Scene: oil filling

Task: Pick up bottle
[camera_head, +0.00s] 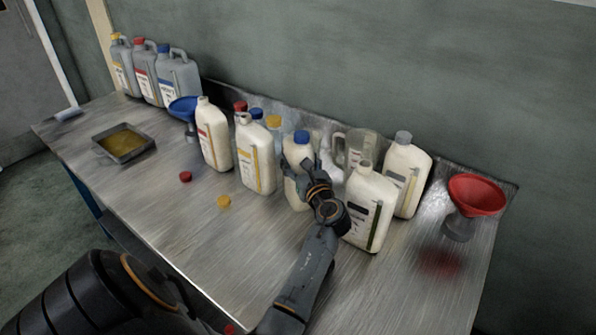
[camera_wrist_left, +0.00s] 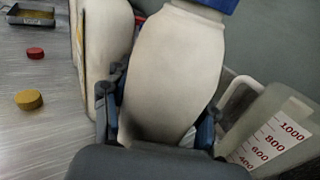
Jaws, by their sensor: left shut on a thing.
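A white bottle with a blue cap (camera_head: 298,151) stands among other bottles near the middle of the table, close to upright. In the left wrist view, the white bottle (camera_wrist_left: 178,65) fills the middle, with the edge of its blue cap at the top. My left gripper (camera_head: 305,178) is shut on this bottle, with one finger on each side of its body. The bottle's lower part is partly hidden by the gripper, so I cannot tell whether it touches the table. My right gripper is not in view.
Uncapped white bottles stand left (camera_head: 256,160) and right (camera_head: 368,207) of the gripper. A clear measuring jug (camera_wrist_left: 270,135) is close by. A red funnel (camera_head: 477,194), an oil tray (camera_head: 111,154), and loose red (camera_head: 185,176) and yellow (camera_head: 224,201) caps are on the table.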

